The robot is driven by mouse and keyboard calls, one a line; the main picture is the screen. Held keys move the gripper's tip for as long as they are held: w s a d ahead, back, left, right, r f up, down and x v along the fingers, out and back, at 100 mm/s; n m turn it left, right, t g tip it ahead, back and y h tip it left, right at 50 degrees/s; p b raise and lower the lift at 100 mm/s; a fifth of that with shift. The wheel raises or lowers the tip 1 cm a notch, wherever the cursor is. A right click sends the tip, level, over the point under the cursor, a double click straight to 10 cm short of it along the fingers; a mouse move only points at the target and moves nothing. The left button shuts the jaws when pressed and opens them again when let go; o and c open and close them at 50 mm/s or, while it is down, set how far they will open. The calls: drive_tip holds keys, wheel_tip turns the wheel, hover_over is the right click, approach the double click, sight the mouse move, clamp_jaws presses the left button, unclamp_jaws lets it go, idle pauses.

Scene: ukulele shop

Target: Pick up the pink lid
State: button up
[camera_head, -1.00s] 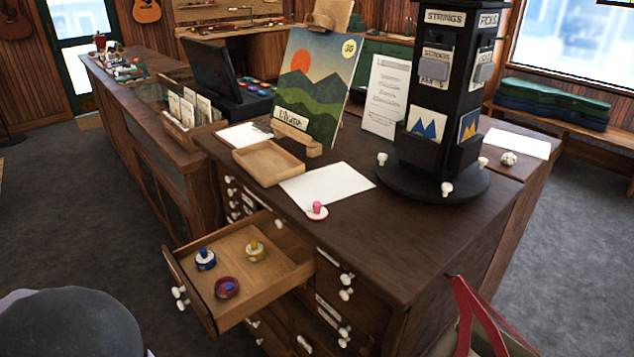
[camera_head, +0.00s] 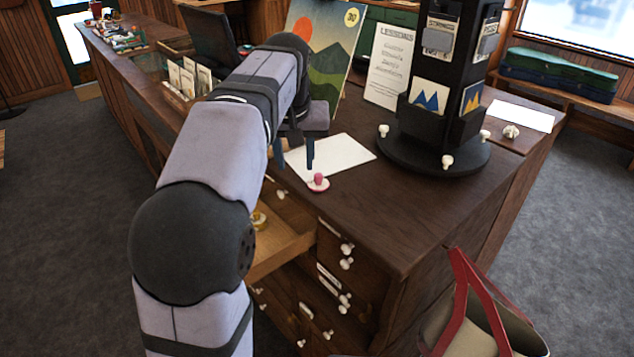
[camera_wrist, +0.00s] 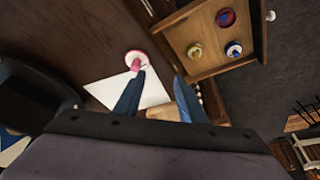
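The pink lid (camera_head: 318,182), with a pink knob on a paler disc, lies on the dark wooden counter beside the front corner of a white paper sheet (camera_head: 345,153). In the wrist view the lid (camera_wrist: 135,60) is just beyond the tip of the left finger. My gripper (camera_head: 294,160) is open and empty above the counter, to the left of the lid and apart from it. In the wrist view the fingers of my gripper (camera_wrist: 160,75) are spread, with the lid outside the gap between them.
An open drawer (camera_wrist: 208,72) holds a red-and-blue, a yellow-and-white and a blue-and-white item. A black display stand (camera_head: 432,165) is on the counter to the right. A bag with red handles (camera_head: 470,325) is in front. The counter right of the lid is clear.

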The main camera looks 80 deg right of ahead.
sight(319, 175)
drive_tip(key=s+r+m, duration=0.1)
drive_tip(key=s+r, duration=0.1)
drive_tip(key=s, duration=0.3)
drive_tip(key=shift+p+x, duration=0.55)
drive_tip(key=shift+x, duration=3.15)
drive_tip(key=shift+c, duration=0.6)
clamp_jaws()
